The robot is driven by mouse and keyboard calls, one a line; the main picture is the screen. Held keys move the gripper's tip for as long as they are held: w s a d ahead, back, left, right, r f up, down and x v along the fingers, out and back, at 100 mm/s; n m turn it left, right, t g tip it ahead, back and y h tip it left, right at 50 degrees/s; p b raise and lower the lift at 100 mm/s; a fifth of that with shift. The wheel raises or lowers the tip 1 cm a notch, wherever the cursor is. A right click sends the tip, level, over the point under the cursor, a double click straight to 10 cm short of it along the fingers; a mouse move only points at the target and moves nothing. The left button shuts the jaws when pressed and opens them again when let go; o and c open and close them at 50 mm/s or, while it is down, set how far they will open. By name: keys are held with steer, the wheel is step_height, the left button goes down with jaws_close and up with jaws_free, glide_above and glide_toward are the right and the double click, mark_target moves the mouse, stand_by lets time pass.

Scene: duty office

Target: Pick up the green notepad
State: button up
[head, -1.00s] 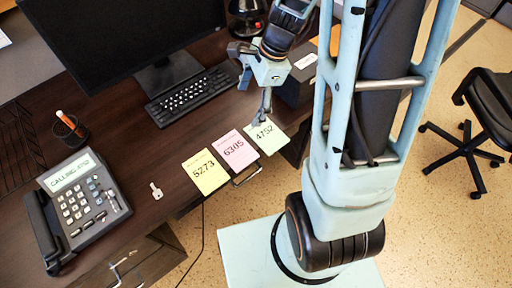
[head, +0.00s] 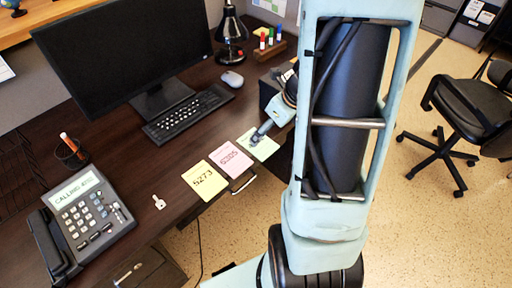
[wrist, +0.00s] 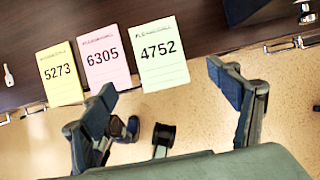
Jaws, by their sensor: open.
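The green notepad (head: 265,151), marked 4752, lies flat at the desk's front edge, rightmost in a row of notepads. It also shows in the wrist view (wrist: 162,70), where its near edge hangs slightly past the desk edge. My gripper (head: 258,136) is open and empty. In the head view it overlaps part of the green notepad, and my arm stands just to the right. In the wrist view my two fingers (wrist: 166,86) are spread wide, with the green notepad ahead of and between them. I cannot tell whether they touch it.
A pink notepad (head: 230,160) marked 6305 lies just left of the green one, then a yellow notepad (head: 203,180) marked 5273. Floor is open in front of the desk.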

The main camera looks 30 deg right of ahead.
mark_target(260, 145)
steer(key=b+x, duration=0.1)
steer(key=x, duration=0.2)
steer(key=shift+w+f, duration=0.1)
steer(key=shift+f, duration=0.15)
steer(key=b+x, duration=0.2)
steer(key=x, duration=0.3)
steer(key=shift+w+a+f, duration=0.1)
steer(key=shift+f, duration=0.05)
steer(key=c, duration=1.2)
